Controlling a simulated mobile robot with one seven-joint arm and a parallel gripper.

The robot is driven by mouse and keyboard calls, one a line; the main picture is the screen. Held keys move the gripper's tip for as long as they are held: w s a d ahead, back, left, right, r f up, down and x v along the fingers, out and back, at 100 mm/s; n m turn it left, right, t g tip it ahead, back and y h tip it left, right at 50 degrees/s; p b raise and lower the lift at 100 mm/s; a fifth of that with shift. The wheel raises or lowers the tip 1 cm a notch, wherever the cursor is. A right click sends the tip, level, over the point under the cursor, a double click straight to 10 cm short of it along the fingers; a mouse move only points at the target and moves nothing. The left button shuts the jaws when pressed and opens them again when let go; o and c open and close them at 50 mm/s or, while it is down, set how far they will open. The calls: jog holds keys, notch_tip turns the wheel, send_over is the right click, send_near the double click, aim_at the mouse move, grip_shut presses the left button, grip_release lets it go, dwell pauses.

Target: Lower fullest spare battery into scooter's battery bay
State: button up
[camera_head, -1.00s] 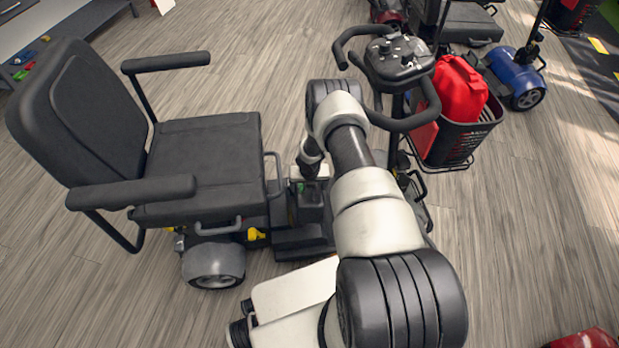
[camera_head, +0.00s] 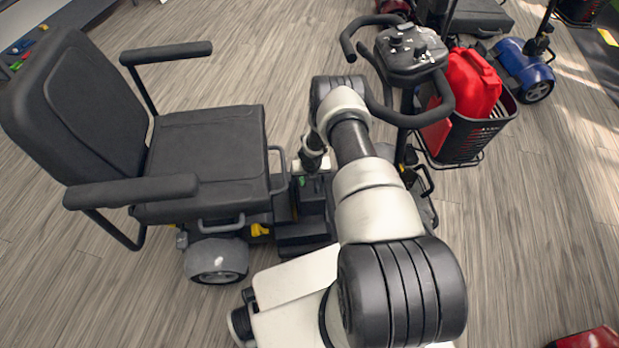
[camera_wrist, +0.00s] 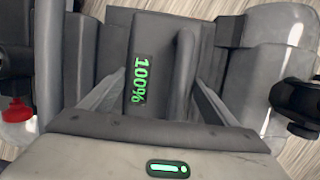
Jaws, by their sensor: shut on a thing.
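The spare battery (camera_wrist: 118,50) is a dark grey block with a raised carry handle (camera_wrist: 184,62) and a green "100%" readout (camera_wrist: 140,80) in the wrist view. My gripper (camera_wrist: 163,88) is shut on it, with one finger on each side. In the head view the battery (camera_head: 313,188) is low between the scooter's seat (camera_head: 208,150) and its steering column, partly behind my arm. The battery bay is hidden under the battery and my arm. I cannot tell how deep the battery sits.
The scooter's tiller (camera_head: 408,55) stands just beyond my arm. A front basket (camera_head: 468,135) holds a red container (camera_head: 470,88). An armrest (camera_head: 130,191) juts out on the left. A blue scooter (camera_head: 522,68) is at the back right.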

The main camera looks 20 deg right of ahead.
jog(key=shift+w+f+b, duration=0.15)
jog(key=shift+f+b, duration=2)
jog(key=shift+f, duration=3.15)
jog(key=shift+f, duration=0.2)
jog(key=o, duration=2.1)
jog(key=shift+s+f, duration=0.2)
jog(key=shift+s, duration=0.1)
jog(key=p+v, duration=0.2)
jog(key=v, duration=0.3)
jog(key=p+v, duration=0.3)
jog(key=v, duration=0.3)
jog(key=p+v, duration=0.3)
jog(key=v, duration=0.3)
jog(key=shift+w+d+r, duration=0.15)
jog(key=shift+w+r, duration=0.1)
jog(key=shift+s+r, duration=0.1)
jog(key=shift+r, duration=0.05)
